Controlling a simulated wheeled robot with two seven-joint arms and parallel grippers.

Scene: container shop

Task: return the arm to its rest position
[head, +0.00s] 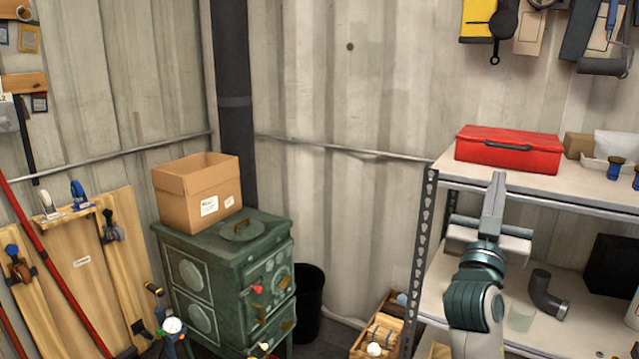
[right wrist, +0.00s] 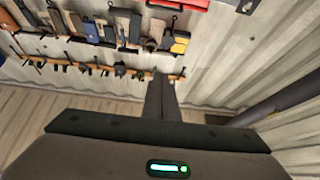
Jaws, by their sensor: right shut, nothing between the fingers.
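My right arm (head: 472,302) rises from the bottom right of the head view, in front of the shelf unit. Its gripper (head: 497,180) points upward with the fingers together and nothing between them. The fingertips overlap the front edge of the top shelf in the picture, just below the red toolbox; I cannot tell if they touch it. In the right wrist view the shut fingers (right wrist: 161,88) point toward the wall with hanging tools. My left gripper is not in view.
A red toolbox (head: 508,149) stands on the top shelf (head: 470,180). A pipe elbow (head: 547,293) and a glass (head: 521,317) sit on the lower shelf. A green stove (head: 225,273) carries an open cardboard box (head: 197,192). A wooden crate (head: 360,345) stands on the floor.

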